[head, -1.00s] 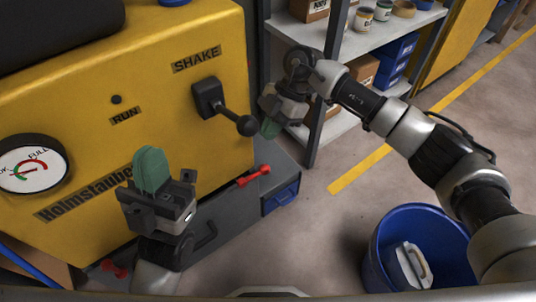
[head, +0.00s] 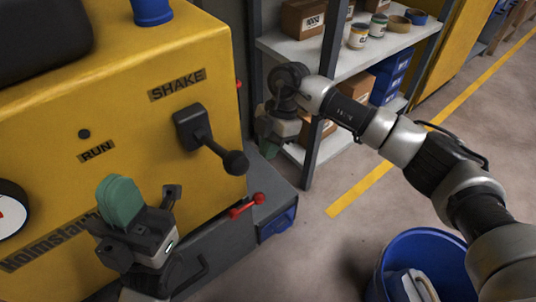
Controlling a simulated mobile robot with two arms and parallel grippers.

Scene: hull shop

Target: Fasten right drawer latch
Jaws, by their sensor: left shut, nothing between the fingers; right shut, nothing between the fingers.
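The right drawer latch (head: 248,205) is a small red lever with rounded ends, low on the yellow machine's right side, at the end of the grey drawer (head: 222,236). I cannot tell from here whether it is fastened. My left gripper (head: 119,202), with green finger pads, is shut and empty, pointing up in front of the machine, left of the latch. My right gripper (head: 268,148) is shut and empty, pointing down above and slightly right of the latch, apart from it in the picture. Its pads are partly hidden.
A black lever (head: 212,142) with a ball knob juts from the yellow machine (head: 130,115) above the latch. A grey shelf (head: 345,62) with boxes and cans stands behind my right arm. A blue bin (head: 432,245) stands at lower right; the floor between is clear.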

